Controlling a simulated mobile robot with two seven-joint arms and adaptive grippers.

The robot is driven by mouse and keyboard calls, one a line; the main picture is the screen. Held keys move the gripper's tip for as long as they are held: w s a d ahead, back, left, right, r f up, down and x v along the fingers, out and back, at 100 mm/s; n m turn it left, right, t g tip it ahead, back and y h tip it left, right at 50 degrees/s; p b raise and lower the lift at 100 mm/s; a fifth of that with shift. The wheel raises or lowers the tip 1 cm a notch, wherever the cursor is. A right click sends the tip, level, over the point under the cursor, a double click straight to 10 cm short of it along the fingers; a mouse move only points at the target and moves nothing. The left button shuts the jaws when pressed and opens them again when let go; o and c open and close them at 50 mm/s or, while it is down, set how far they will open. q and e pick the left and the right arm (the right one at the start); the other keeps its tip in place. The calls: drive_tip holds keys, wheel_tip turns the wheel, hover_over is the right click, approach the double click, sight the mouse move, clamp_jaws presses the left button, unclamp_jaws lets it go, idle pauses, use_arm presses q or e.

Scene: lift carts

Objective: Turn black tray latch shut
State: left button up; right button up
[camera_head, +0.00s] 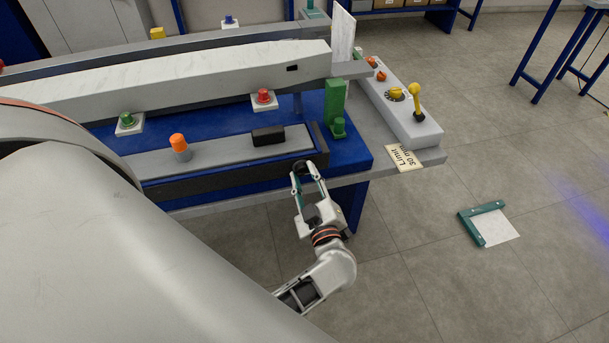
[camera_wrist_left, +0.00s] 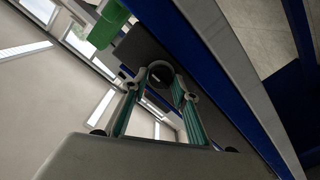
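The long black tray (camera_head: 236,179) lies along the front of the blue table, with a grey bed inside. A dark round part, apparently its latch (camera_head: 302,167), sits at the tray's front face near the right end, partly hidden by my gripper. My left gripper (camera_head: 307,173) reaches up to it from the front, one finger on each side. In the left wrist view the dark round part (camera_wrist_left: 160,76) shows between the fingertips (camera_wrist_left: 163,84). I cannot tell whether the fingers press on it. My right gripper is not in view.
A black block (camera_head: 268,136) and an orange-topped knob (camera_head: 179,146) stand on the bed. A green post (camera_head: 335,102) rises close to the tray's right end. A control box (camera_head: 398,101) with a yellow lever is farther right.

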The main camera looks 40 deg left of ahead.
use_arm(q)
drive_tip(key=c, duration=0.4)
